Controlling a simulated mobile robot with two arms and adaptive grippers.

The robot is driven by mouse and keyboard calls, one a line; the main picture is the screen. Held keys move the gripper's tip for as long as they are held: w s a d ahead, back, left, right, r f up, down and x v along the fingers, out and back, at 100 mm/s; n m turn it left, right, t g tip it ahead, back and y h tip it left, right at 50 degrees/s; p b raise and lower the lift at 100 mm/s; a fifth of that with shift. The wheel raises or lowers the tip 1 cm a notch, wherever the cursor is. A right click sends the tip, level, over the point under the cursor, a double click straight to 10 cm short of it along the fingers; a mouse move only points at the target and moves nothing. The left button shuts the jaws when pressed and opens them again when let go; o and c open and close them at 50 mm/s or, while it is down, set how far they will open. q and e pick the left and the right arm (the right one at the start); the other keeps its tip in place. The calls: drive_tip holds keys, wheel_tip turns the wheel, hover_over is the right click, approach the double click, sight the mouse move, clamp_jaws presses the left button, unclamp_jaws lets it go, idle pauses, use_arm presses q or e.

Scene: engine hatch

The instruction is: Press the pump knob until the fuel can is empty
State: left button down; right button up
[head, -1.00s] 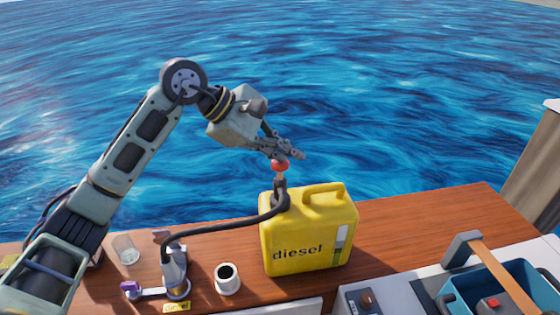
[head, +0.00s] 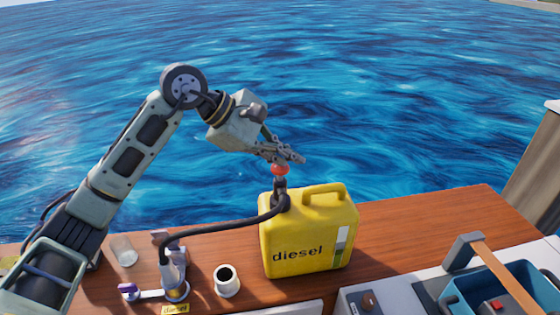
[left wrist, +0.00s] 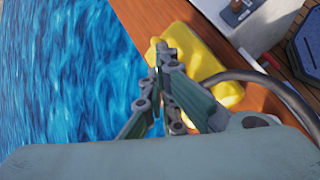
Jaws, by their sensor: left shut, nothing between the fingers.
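The yellow diesel can (head: 300,232) stands upright on the wooden top. The red pump knob (head: 280,170) sits above the can's opening on a short dark pump (head: 281,188). A black hose (head: 225,223) runs from the pump to the filler fitting (head: 172,270) on the left. A level strip (head: 341,243) shows on the can's right front, white above and green below. My left gripper (head: 301,159) is shut and empty, its fingers just above the knob and seemingly touching it. In the left wrist view the gripper (left wrist: 160,58) hides the knob; the can (left wrist: 195,55) lies beyond. My right gripper is not in view.
A glass (head: 124,250) and a white cup (head: 227,280) stand on the wooden top (head: 410,222) left of the can. A hammer (head: 490,268) lies over a blue toolbox (head: 462,300) at right. Water lies behind the top's far edge.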

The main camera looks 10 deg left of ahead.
sight(285, 172)
use_arm(q)
drive_tip(key=shift+f+b, duration=0.65)
drive_tip(key=shift+f, duration=0.2)
idle(0.3)
drive_tip(key=shift+r, duration=0.1)
drive_tip(key=shift+r+p, duration=1.25)
drive_tip(key=shift+r, duration=0.85)
drive_tip(key=shift+w+r, duration=0.1)
wheel_tip(285, 172, up, 5)
drive_tip(key=p, duration=0.3)
